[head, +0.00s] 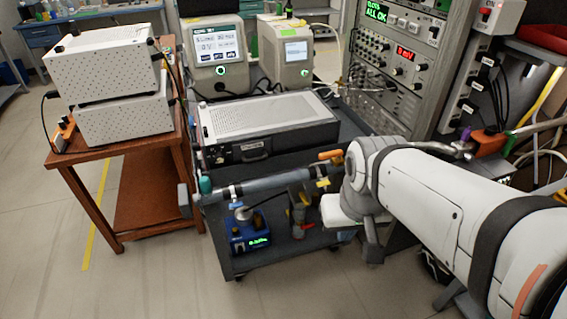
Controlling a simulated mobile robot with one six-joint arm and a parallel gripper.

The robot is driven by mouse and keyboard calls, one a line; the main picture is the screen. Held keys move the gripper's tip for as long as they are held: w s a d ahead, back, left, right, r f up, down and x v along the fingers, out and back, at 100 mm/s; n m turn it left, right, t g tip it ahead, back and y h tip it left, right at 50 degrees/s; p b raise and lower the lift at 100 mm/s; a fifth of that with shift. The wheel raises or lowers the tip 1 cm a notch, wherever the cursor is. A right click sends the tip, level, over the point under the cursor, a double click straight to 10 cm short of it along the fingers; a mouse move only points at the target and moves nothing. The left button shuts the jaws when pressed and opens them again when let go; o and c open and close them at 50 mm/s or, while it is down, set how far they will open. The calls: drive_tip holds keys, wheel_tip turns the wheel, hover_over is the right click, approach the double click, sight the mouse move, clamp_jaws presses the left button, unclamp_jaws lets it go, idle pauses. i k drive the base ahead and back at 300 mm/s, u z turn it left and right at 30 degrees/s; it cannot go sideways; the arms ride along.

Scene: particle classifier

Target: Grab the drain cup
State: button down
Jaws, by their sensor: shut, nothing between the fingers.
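My white arm reaches in from the right edge. Its end, my gripper (372,250), is a small dark shape pointing down at the right front edge of the cart. It looks shut and empty. A white block-like thing (338,211) is just left of it. A small pale, bluish thing (346,236) shows under that block and may be the drain cup, but it is too small and too covered to be sure. I cannot tell whether my gripper touches either. My arm hides part of the cart behind it.
The dark cart (262,262) carries a long grey tube (268,183), a blue device (248,232) with a green display and a flat metal-topped instrument (265,118). A wooden table (120,150) stands left. An instrument rack (395,70) stands behind my arm. The floor at front left is clear.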

sight(298, 234)
drive_tip(key=i, duration=0.25)
drive_tip(key=z, duration=2.5)
drive_tip(key=k, duration=1.5)
drive_tip(key=u, duration=1.1)
drive_tip(key=i, duration=0.95)
drive_tip(key=u, duration=0.1)
